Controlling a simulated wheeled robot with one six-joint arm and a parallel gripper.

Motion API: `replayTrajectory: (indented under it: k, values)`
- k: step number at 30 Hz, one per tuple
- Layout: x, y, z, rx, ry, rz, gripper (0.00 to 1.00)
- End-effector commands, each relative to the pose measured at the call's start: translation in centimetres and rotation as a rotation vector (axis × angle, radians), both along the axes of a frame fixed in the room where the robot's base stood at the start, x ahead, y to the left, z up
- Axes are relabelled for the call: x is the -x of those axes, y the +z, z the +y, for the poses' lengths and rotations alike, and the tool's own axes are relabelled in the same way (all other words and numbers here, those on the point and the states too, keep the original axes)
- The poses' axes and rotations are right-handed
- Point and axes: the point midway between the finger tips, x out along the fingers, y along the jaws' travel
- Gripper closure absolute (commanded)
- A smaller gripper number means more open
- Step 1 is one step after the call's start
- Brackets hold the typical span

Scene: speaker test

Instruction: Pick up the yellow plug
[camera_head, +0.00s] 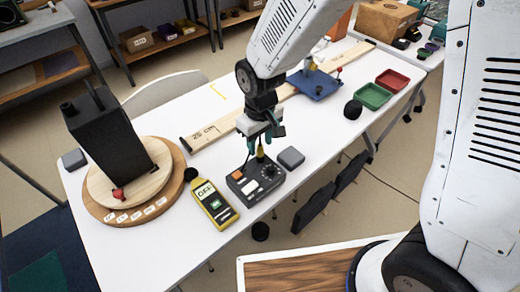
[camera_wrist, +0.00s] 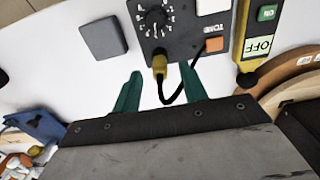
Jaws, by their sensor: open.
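The yellow plug (camera_head: 260,151) stands at the back edge of a dark control box (camera_head: 243,189) on the white table. In the wrist view the plug (camera_wrist: 159,64) has a black cable looping from it, beside the box's dial. My gripper (camera_head: 262,138) is open above the box. Its green fingers (camera_wrist: 160,72) show on either side of the plug in the wrist view, with a gap on both sides. In the head view the fingers partly hide the plug. I cannot tell the exact height of the fingertips relative to it.
A yellow meter (camera_head: 213,204) lies left of the box and a grey block (camera_head: 291,157) right of it. A black speaker (camera_head: 108,140) stands on a round wooden base (camera_head: 105,210). A ruler (camera_head: 210,132), blue tray (camera_head: 315,87), green tray (camera_head: 373,97) and red tray (camera_head: 393,81) lie behind.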

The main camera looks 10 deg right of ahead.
Motion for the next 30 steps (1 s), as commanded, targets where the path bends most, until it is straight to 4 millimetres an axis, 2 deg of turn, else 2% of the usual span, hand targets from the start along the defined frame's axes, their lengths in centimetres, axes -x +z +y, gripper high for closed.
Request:
replayTrajectory:
  k: [1,5,12,13,17,18,26,30]
  values:
    - [0.1,-0.9,0.0,0.002,0.000,0.003,0.57]
    - [0.0,-2.1,0.0,0.001,0.000,0.002,0.57]
    - [0.0,-2.3,0.0,0.000,0.000,0.000,0.57]
    - [0.0,-2.3,0.0,0.000,0.000,0.000,0.60]
    - [0.0,-2.3,0.0,0.000,0.000,0.000,0.96]
    - [0.0,-2.3,0.0,0.000,0.000,0.000,1.00]
    - [0.0,-2.2,0.0,-0.001,0.000,-0.001,1.00]
    - [-0.1,-1.6,0.0,-0.002,-0.001,-0.002,1.00]
